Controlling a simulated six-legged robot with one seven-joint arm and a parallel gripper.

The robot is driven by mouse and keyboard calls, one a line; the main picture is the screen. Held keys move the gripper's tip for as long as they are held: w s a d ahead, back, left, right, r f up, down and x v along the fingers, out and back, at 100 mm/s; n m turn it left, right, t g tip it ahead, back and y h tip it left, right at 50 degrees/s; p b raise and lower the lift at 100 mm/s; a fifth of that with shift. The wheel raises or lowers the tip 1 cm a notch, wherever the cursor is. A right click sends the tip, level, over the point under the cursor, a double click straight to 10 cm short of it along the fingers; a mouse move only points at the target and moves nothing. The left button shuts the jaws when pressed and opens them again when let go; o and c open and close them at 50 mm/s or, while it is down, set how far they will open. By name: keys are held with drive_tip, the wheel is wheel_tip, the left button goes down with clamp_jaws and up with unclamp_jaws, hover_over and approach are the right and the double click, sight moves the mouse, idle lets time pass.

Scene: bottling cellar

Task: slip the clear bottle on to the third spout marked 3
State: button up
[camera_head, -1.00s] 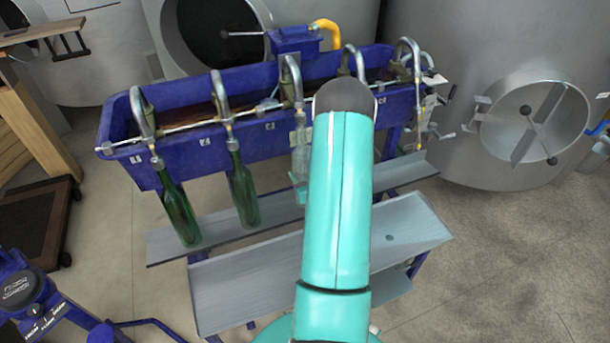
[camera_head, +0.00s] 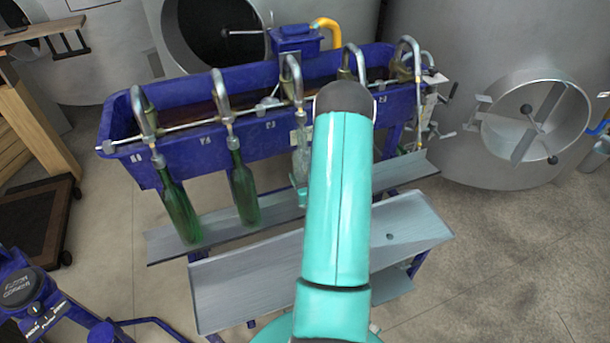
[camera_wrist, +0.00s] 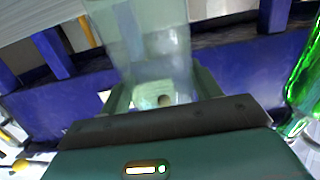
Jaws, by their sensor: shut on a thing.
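The clear bottle (camera_head: 301,163) hangs upright in line below the third spout (camera_head: 292,75), the middle one on the blue filler. My arm hides part of that area, and I cannot tell whether the bottle's mouth is around the spout's tip or just under it. My gripper (camera_wrist: 160,95) is shut on the clear bottle, which also shows between the fingers in the wrist view (camera_wrist: 150,40). In the head view the gripper is mostly hidden behind my arm. The small number plates on the trough are hard to read.
Two green bottles (camera_head: 178,212) (camera_head: 243,190) hang on the first and second spouts, left of the clear one. A grey shelf (camera_head: 225,237) runs below the bottles, with a grey tray (camera_head: 250,275) in front. Steel tanks (camera_head: 470,60) stand behind.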

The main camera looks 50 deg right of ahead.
drive_tip(key=shift+f, duration=0.4)
drive_tip(key=o, duration=1.4)
drive_tip(key=shift+s+f, duration=0.1)
drive_tip(key=shift+c, duration=0.2)
drive_tip(key=v, duration=1.3)
drive_tip(key=shift+s+a, duration=0.2)
drive_tip(key=shift+s, duration=0.15)
